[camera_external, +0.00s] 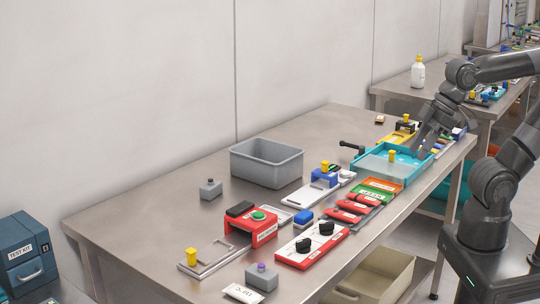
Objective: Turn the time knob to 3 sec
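A red and white panel (291,255) lies near the front edge of the steel table. It carries two black knobs, a nearer one (303,245) and a farther one (326,228). Their markings are too small to read, so I cannot tell which is the time knob or where either points. My gripper (418,150) is at the far right end of the table, over or beside a teal tray (370,166), well away from the panel. Its fingers are dark and small here, and I cannot tell whether they are apart.
A grey bin (267,162) stands behind the panel. A red box with a green button (262,229) is to its left, and red-handled items (352,206) lie to its right. A small grey box (261,277) is at the front edge. Bare table lies at the left.

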